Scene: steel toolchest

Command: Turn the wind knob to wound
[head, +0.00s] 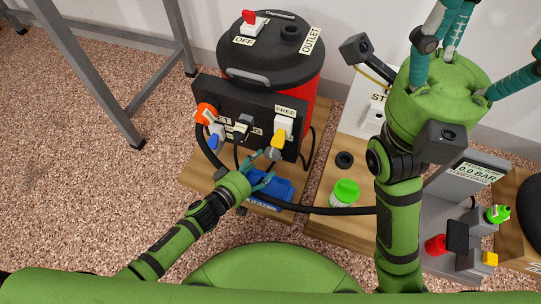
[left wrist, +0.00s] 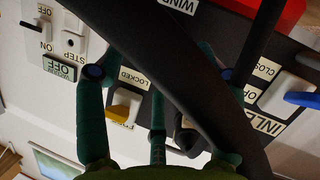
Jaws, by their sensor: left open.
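A small grey round knob (head: 272,153) sits low on the right of the black panel (head: 262,108). In the left wrist view a label starting WIND (left wrist: 178,6) is cut off at the top edge. No wind knob is clearly visible there, and I cannot read the grey knob's label. My left gripper (head: 262,168) is open and empty just in front of the panel, fingers close below the grey knob; contact cannot be told. Its spread fingers also show in the left wrist view (left wrist: 155,90). My right gripper (head: 470,50) hangs near the camera, fingers spread and tips cut off.
A thick black hose (left wrist: 160,60) crosses the left wrist view; a hose (head: 330,210) runs below the panel. Yellow (head: 278,141), orange (head: 206,113) and blue (head: 213,141) handles crowd the panel.

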